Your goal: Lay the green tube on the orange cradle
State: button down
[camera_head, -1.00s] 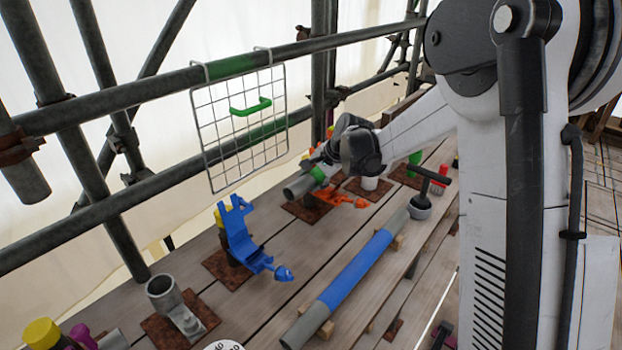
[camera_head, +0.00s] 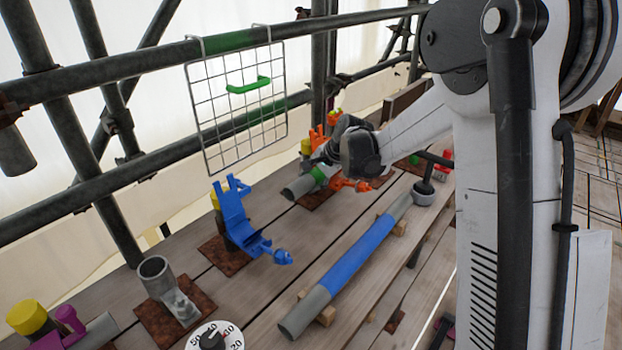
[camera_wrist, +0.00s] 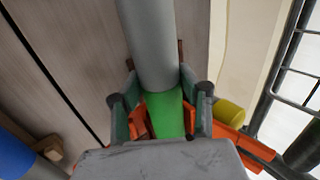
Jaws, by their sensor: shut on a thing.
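The green tube is a grey pipe with a green band; its band (camera_wrist: 165,112) is between my gripper's fingers (camera_wrist: 160,105) in the wrist view. In the head view its grey end (camera_head: 299,187) points to the lower left beside my gripper (camera_head: 324,163). My gripper is shut on the green band. The orange cradle (camera_head: 318,138) is partly hidden behind my gripper. In the wrist view, orange cradle parts (camera_wrist: 138,118) show on both sides of the band, close to the fingers. I cannot tell whether the tube touches the cradle's seat.
A blue cradle (camera_head: 234,215) stands empty to the left. A blue-banded tube (camera_head: 350,264) lies on wooden blocks in front. A wire rack (camera_head: 238,100) with a green handle hangs from a scaffold rail (camera_head: 130,75) behind. A grey cup (camera_head: 155,280) stands at the lower left.

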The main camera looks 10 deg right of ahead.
jog(key=shift+f, duration=0.3)
jog(key=shift+c, duration=2.3)
grip_release()
jog(key=p+v, duration=0.3)
jog(key=v, duration=0.6)
jog(key=shift+s+r, duration=0.1)
